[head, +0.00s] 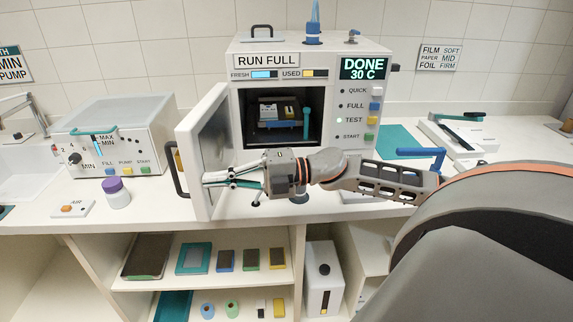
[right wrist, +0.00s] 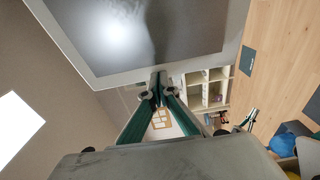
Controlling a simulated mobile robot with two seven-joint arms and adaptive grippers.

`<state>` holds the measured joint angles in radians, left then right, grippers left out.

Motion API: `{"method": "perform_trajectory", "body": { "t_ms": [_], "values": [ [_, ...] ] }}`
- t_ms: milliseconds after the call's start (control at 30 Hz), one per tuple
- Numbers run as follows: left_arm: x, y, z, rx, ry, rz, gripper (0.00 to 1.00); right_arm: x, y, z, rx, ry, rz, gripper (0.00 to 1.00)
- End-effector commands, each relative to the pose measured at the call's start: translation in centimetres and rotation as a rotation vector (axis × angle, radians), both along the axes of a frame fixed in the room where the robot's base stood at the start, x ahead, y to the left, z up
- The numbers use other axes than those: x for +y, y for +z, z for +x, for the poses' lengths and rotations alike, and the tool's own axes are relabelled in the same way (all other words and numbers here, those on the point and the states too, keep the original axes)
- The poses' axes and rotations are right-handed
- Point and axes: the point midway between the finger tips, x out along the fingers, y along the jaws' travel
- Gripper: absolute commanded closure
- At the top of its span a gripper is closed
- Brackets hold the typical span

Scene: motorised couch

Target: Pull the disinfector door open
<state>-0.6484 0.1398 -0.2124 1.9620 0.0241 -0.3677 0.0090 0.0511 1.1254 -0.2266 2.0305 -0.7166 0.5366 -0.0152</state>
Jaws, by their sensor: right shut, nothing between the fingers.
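The disinfector (head: 282,50) is a white cabinet on the counter, its panel reading DONE 30 C. Its door (head: 212,115) stands wide open, swung out to the left, with a black handle (head: 173,170) on its outer side. Inside the dark chamber (head: 283,125) sits a rack with small items and a teal upright handle. My right gripper (head: 206,180) is shut and empty at the inner side of the door, near its free edge. In the right wrist view the shut fingertips (right wrist: 158,80) are at the door's (right wrist: 150,35) edge; I cannot tell whether they touch. My left gripper does not show.
A white box with a dial (head: 115,135) and a purple-lidded jar (head: 116,193) stand left of the door. My right forearm crosses the counter in front of the disinfector. Shelves below hold several small blocks and a white canister (head: 323,275).

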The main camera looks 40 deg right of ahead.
Motion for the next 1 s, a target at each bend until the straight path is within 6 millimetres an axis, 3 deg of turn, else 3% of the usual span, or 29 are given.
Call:
{"method": "perform_trajectory", "body": {
  "t_ms": [567, 1000],
  "values": [
    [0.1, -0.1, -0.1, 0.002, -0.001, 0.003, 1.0, -0.2, 0.0, -0.1, 0.001, 0.0, 0.001, 1.0],
    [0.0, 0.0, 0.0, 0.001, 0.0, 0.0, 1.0, -3.4, -0.2, -2.3, 0.006, -0.002, 0.0, 1.0]
  ]
}}
